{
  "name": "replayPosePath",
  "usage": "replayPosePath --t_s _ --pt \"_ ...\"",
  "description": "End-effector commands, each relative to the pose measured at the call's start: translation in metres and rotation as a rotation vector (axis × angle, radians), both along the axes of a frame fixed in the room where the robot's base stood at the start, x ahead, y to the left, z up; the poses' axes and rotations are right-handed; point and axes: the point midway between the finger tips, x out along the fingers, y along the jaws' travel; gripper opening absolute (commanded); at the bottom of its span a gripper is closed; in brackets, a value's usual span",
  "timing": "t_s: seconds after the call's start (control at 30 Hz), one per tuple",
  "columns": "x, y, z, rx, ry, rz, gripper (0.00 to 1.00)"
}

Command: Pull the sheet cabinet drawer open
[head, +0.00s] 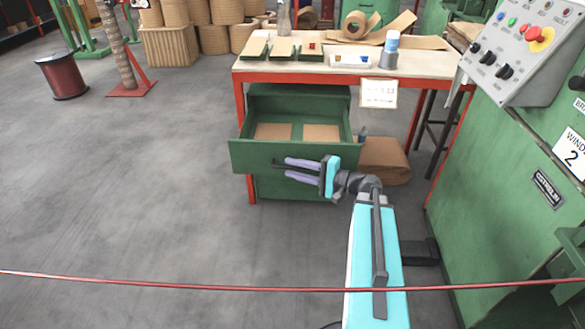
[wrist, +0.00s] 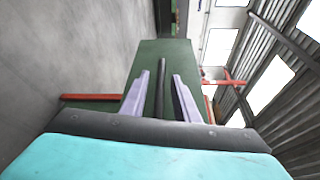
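The green sheet cabinet (head: 300,188) stands under the workbench. Its upper drawer (head: 245,157) is pulled out, with brown sheets (head: 272,131) lying inside in two parts. My gripper (head: 287,168) is at the drawer's front face, its two lilac fingers pointing left along it. In the wrist view the fingers (wrist: 160,76) stand apart, with the dark handle bar (wrist: 161,92) between them. Green shows on both sides of the bar, so the fingers look open around it, not closed on it. The gripper body hides the handle's right part in the head view.
The red-legged workbench (head: 270,77) holds trays, a bottle and paper rolls. A green machine with a control panel (head: 520,50) stands close on the right. A brown roll (head: 385,160) lies beside the cabinet. A red line (head: 200,287) crosses the foreground.

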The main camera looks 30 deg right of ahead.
Motion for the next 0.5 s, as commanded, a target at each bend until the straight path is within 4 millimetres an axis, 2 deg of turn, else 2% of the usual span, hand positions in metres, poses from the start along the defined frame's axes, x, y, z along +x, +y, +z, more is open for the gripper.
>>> replayPosePath --t_s 0.5 --pt "-0.051 -0.040 0.006 0.000 0.000 -0.003 0.28"
